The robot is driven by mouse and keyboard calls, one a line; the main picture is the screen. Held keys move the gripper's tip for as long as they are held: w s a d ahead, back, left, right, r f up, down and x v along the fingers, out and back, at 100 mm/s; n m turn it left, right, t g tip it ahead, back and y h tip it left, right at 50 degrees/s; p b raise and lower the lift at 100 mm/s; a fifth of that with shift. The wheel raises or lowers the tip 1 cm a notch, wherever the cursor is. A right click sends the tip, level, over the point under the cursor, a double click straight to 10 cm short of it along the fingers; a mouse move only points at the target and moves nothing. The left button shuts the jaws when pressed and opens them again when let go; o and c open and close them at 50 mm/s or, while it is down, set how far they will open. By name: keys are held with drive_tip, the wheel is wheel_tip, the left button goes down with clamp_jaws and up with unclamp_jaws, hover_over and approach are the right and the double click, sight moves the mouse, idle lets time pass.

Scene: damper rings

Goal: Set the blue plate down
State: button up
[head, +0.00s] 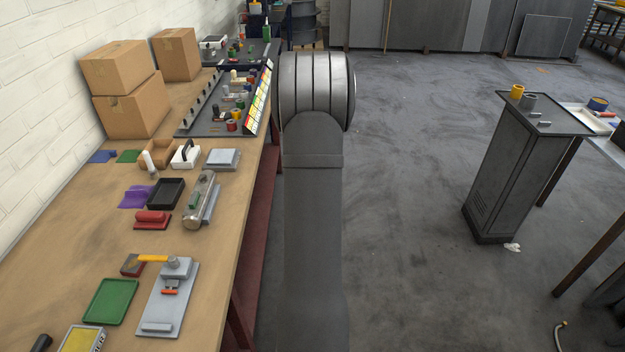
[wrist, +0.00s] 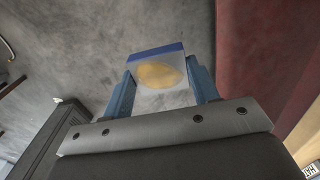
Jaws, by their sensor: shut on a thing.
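My gripper (wrist: 159,72) shows in the wrist view, its two blue fingers shut on a small squarish piece. I take this piece to be the blue plate (wrist: 145,55): it has a blue band along its far edge and a pale grey face with a yellow-orange oval. It is held above the grey floor, apart from any surface. In the head view, my arm fills the middle, and the gripper and the held piece are hidden. A flat blue piece (head: 102,156) lies on the bench at the left, beside a flat green piece (head: 129,156).
The wooden bench (head: 60,235) runs along the left wall, crowded with boxes (head: 130,103), tools and trays, including a green tray (head: 110,300). A dark cabinet (head: 520,150) with small cylinders on top stands at the right. The floor between is open.

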drive_tip(key=s+a+r+n+h, duration=0.1)
drive_tip(key=s+a+r+n, duration=0.2)
drive_tip(key=s+a, duration=0.3)
drive_tip(key=s+a+r+n+h, duration=0.1)
drive_tip(key=s+a+r+n, duration=0.2)
drive_tip(key=a, duration=1)
drive_tip(key=s+a+r+n+g+h, duration=0.1)
drive_tip(key=s+a+r+n, duration=0.3)
drive_tip(key=s+a+n, duration=0.4)
drive_tip(key=shift+s+a+r+h, duration=0.1)
drive_tip(key=shift+s+a+h, duration=0.3)
drive_tip(key=shift+s+a, duration=0.7)
drive_tip(key=s+a+r+n+t+h, duration=0.1)
drive_tip(key=s+a+r+n, duration=0.1)
drive_tip(key=s+a+n, duration=0.2)
drive_tip(key=s+a, duration=0.2)
drive_tip(key=a, duration=0.1)
drive_tip(key=shift+r, duration=0.4)
drive_tip(key=shift+f, duration=2.75)
drive_tip(key=shift+f, duration=0.2)
drive_tip(key=o, duration=1.4)
